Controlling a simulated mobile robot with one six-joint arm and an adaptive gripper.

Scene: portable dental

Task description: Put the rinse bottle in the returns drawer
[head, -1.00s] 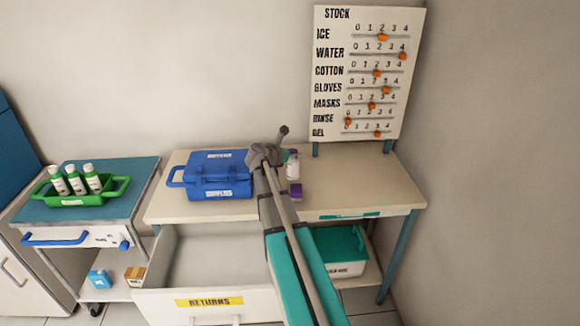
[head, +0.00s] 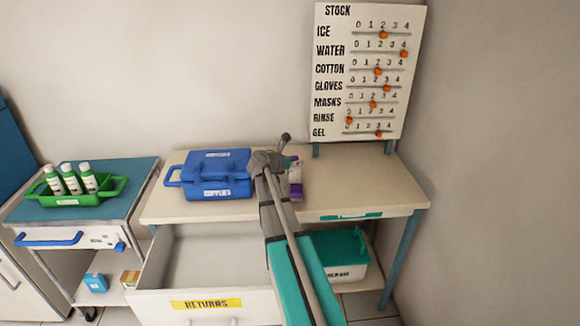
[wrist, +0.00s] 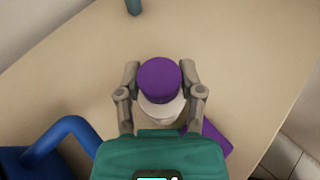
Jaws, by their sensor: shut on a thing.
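The rinse bottle, a white bottle with a purple cap (wrist: 160,78), stands between the two fingers of my gripper (wrist: 160,90) in the wrist view. The fingers are shut on it, one on each side. In the head view part of the bottle (head: 294,168) shows just right of my wrist, over the table; my arm hides the fingers. I cannot tell whether it touches the tabletop. The returns drawer (head: 207,304), with a yellow label, is pulled open below the table, left of my arm. The visible part of its inside is bare.
A blue supplies case (head: 215,175) stands on the table (head: 365,185) left of my gripper. A purple item (wrist: 215,138) lies beside the bottle. A green tray (head: 112,190) with several bottles is on the left cart. The right tabletop is clear. A stock board (head: 366,70) stands behind.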

